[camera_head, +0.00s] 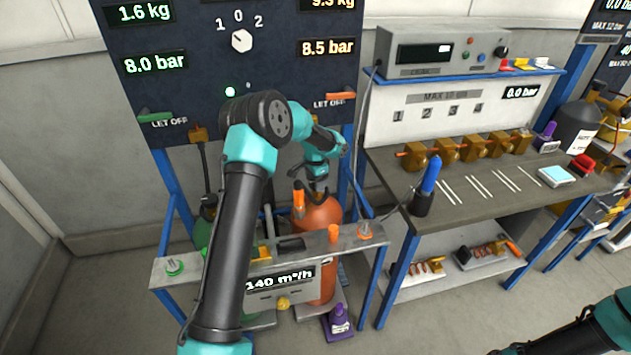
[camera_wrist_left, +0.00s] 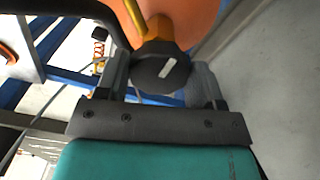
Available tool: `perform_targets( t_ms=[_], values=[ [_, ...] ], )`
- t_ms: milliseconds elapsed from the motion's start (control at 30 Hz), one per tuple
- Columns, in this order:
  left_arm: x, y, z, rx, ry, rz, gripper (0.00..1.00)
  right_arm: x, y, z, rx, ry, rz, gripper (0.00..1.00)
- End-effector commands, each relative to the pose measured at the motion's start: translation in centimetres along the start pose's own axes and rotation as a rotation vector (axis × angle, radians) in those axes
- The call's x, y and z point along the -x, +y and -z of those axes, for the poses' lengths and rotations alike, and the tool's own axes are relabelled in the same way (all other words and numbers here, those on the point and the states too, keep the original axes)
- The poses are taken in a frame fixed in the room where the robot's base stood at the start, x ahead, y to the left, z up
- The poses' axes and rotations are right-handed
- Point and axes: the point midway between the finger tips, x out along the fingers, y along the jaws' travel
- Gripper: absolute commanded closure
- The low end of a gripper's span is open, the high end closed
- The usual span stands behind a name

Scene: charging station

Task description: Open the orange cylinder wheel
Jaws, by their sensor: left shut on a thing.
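The orange cylinder (camera_head: 317,232) stands upright in the blue-framed station in the head view. Its top is partly hidden by my left arm and gripper (camera_head: 318,188). In the left wrist view the orange cylinder body (camera_wrist_left: 200,18) fills the top, with an orange-yellow valve neck (camera_wrist_left: 158,32). The dark round wheel (camera_wrist_left: 160,72) with a white mark faces my left wrist camera. My left gripper's two grey fingers (camera_wrist_left: 160,66) lie on either side of the wheel and are shut on it. The wheel cannot be made out in the head view. My right gripper is not seen.
A green cylinder (camera_head: 197,235) stands left of the orange one, partly behind my arm. A grey shelf (camera_head: 205,268) crosses in front of both. A purple object (camera_head: 338,322) sits low in front. A workbench (camera_head: 500,195) with several brass valves stands at right.

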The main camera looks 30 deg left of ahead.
Motion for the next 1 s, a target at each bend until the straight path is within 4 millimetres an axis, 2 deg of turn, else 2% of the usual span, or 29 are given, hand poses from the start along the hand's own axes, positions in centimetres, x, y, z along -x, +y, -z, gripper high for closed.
perform_targets(
  t_ms=[333, 367, 633, 1000],
  values=[
    [0.05, -0.01, 0.01, 0.022, 0.001, 0.000, 0.62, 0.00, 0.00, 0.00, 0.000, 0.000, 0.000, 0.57],
    [0.05, -0.01, 0.01, 0.022, 0.001, 0.000, 0.37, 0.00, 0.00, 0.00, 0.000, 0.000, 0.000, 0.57],
    [0.03, 0.00, 0.00, 0.020, 0.000, 0.000, 0.13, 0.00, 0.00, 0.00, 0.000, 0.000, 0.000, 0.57],
    [0.60, -0.02, 0.03, 0.019, 0.001, 0.001, 0.13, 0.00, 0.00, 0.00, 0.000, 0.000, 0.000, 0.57]
  ],
)
